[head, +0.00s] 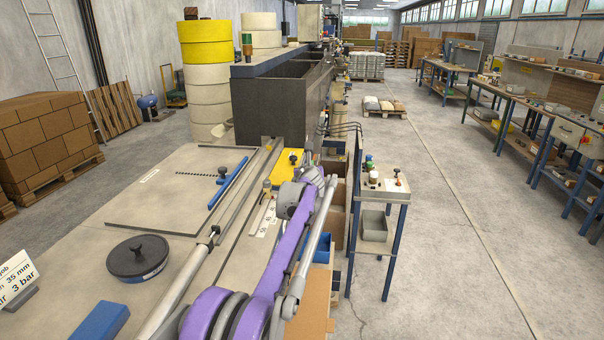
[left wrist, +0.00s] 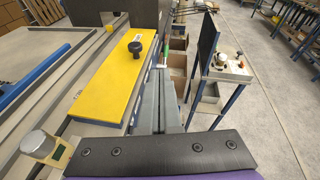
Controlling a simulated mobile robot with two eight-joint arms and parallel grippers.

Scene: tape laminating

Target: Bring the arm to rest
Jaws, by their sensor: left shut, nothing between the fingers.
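My purple left arm (head: 285,245) reaches forward from the bottom middle of the head view, along the right edge of the machine bench. Its wrist is beside the yellow plate (head: 287,165). In the left wrist view my left gripper (left wrist: 168,103) shows as two grey fingers close together, shut and empty. The yellow plate with a black knob (left wrist: 120,72) lies just left of the fingers, apart from them. The fingertips cannot be made out in the head view. My right gripper is in neither view.
The bench carries a round black lid (head: 137,258), a blue bar (head: 229,184) and a blue block (head: 100,321). A small side table (head: 383,191) stands right of the arm, with cardboard boxes (head: 337,213) between. The aisle floor (head: 450,240) further right is clear.

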